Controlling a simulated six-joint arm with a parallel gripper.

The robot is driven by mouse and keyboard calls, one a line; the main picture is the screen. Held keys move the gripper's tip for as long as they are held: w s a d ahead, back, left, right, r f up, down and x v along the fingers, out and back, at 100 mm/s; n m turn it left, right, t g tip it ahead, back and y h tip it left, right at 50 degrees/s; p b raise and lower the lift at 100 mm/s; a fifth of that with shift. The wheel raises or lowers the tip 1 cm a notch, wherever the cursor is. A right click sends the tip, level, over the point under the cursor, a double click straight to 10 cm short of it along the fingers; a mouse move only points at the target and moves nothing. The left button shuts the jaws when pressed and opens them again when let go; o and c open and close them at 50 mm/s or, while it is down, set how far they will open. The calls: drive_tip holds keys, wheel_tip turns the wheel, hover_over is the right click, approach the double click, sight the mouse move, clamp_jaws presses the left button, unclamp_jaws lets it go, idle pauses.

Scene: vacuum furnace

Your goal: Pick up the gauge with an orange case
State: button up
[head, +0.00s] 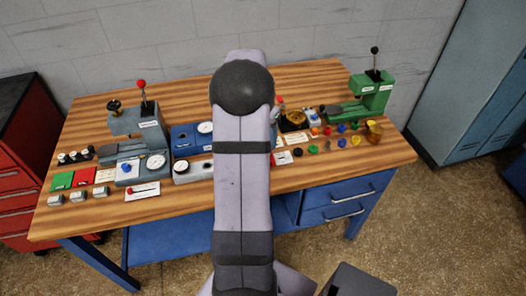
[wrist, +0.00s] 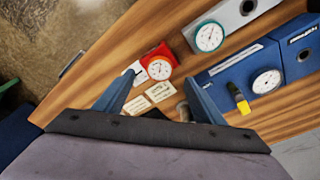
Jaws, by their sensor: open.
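The gauge with an orange case (wrist: 155,52) shows in the wrist view as a red-orange block with a round white dial. It rests on the wooden bench, just beyond the tips of my gripper. My gripper (wrist: 155,84) has two blue fingers spread wide with nothing held between them. The gauge lies ahead of the gap between the fingers and looks apart from both. In the head view my arm covers the middle of the bench, and I cannot make out this gauge or my fingers there.
A grey gauge block with a teal-rimmed dial (wrist: 210,37) and a blue case with a white dial (wrist: 267,81) lie close by. White cards (wrist: 160,91) lie near the fingers. A green press (head: 370,95) and a grey press (head: 125,125) stand on the wooden bench (head: 180,88).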

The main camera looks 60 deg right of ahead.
drive_tip(key=shift+d+f+p, duration=0.25)
drive_tip(key=shift+f+p, duration=0.25)
drive_tip(key=shift+f, duration=0.55)
drive_tip(key=shift+d+f+p, duration=0.2)
drive_tip(key=shift+f+p, duration=0.35)
drive_tip(key=shift+f, duration=0.5)
drive_tip(key=shift+d+f+p, duration=0.25)
drive_tip(key=shift+f+p, duration=0.25)
drive_tip(key=shift+f, duration=0.55)
drive_tip(key=c, duration=1.2)
